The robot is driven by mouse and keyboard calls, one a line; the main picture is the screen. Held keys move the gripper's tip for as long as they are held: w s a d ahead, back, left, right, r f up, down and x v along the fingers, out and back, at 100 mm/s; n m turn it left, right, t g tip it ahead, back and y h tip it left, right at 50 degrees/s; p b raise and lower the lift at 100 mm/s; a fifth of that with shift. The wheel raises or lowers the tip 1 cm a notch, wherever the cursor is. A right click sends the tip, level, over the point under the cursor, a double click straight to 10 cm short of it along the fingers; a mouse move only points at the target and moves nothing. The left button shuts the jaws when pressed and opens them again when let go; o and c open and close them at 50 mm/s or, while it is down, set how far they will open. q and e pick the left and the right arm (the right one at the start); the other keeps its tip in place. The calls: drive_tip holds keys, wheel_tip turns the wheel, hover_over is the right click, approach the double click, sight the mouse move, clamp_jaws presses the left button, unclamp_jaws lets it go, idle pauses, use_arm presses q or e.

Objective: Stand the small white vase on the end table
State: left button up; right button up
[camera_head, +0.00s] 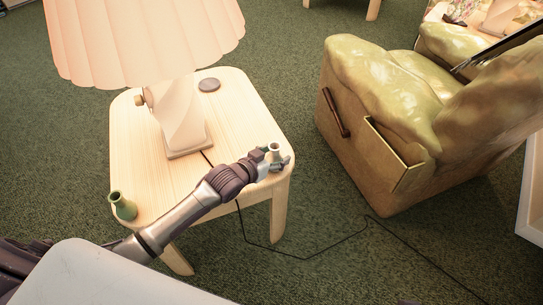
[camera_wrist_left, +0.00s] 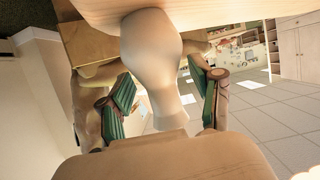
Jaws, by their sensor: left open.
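The small white vase (camera_head: 275,148) stands upright at the right front corner of the wooden end table (camera_head: 235,98). In the left wrist view, which is upside down, the vase (camera_wrist_left: 152,50) has a round body and a narrower neck, and its base meets the tabletop (camera_wrist_left: 220,10). My left gripper (camera_head: 277,160) is open around the vase. Its green-padded fingers (camera_wrist_left: 163,92) are on either side of the neck, with gaps visible. The gripper partly hides the vase in the head view. My right gripper is not in view.
A lamp (camera_head: 183,120) with a pleated pink shade stands on the table. A green vase (camera_head: 122,206) is at the left front corner and a dark round coaster (camera_head: 209,85) at the back. An armchair (camera_head: 390,130) stands to the right. A black cord (camera_head: 300,257) runs over the carpet.

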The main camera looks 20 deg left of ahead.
use_arm(q)
drive_tip(key=shift+s+r, duration=0.2)
drive_tip(key=shift+r, duration=0.05)
drive_tip(key=p+v, duration=0.3)
drive_tip(key=v, duration=0.8)
drive_tip(key=shift+s+a, duration=0.2)
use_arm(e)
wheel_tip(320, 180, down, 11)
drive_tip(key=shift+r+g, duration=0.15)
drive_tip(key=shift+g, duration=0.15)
use_arm(q)
drive_tip(key=shift+r, duration=0.1)
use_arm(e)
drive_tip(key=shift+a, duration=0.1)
